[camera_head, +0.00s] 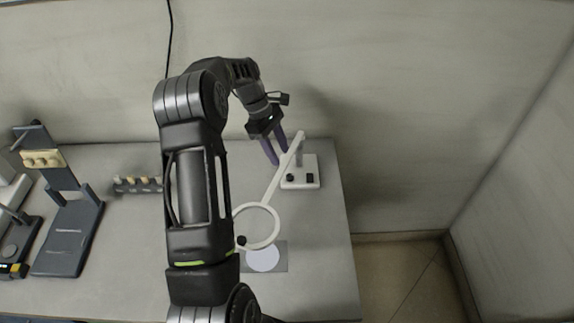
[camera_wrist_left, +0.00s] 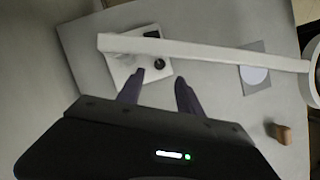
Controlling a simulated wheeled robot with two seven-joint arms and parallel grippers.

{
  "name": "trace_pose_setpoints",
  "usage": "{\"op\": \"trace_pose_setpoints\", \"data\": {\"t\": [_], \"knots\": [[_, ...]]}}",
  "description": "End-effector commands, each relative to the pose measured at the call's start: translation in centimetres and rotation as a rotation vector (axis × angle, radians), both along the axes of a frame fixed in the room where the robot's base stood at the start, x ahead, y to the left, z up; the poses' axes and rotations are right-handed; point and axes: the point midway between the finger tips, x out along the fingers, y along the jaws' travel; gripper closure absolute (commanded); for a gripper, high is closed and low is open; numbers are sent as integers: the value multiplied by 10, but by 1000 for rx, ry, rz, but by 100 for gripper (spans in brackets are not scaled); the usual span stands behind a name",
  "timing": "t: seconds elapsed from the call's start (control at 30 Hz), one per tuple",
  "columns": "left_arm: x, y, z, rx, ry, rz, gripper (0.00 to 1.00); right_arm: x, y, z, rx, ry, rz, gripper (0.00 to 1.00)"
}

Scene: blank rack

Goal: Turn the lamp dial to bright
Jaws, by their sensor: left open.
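A white lamp (camera_head: 270,186) with a ring-shaped head and a long arm stands near the right end of the table; its arm crosses the left wrist view (camera_wrist_left: 205,50). Its white base (camera_head: 307,179) carries a small black dial (camera_head: 290,178) and a dark rectangular part (camera_head: 310,178). My left gripper (camera_head: 281,157) is open and empty, fingers pointing down beside the lamp arm, above and apart from the dial. The dial's marking is too small to read. My right gripper is not in view.
A grey square with a white disc (camera_head: 263,259) lies under the lamp ring. A small rack (camera_head: 137,185) with several pegs and a dark stand (camera_head: 68,235) are to the left. The table's right edge (camera_head: 346,220) is close to the lamp base.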

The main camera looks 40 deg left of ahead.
Motion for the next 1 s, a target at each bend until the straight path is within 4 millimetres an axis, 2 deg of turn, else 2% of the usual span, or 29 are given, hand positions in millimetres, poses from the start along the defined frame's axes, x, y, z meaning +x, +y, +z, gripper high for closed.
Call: {"op": "trace_pose_setpoints", "data": {"t": [0.27,0.7,1.0], "knots": [[0,-3,-10,-1,0,1,57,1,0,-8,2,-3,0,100],[5,-26,-68,0,0,2,57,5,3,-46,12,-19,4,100],[6,-30,-72,0,0,2,57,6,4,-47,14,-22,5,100]]}}
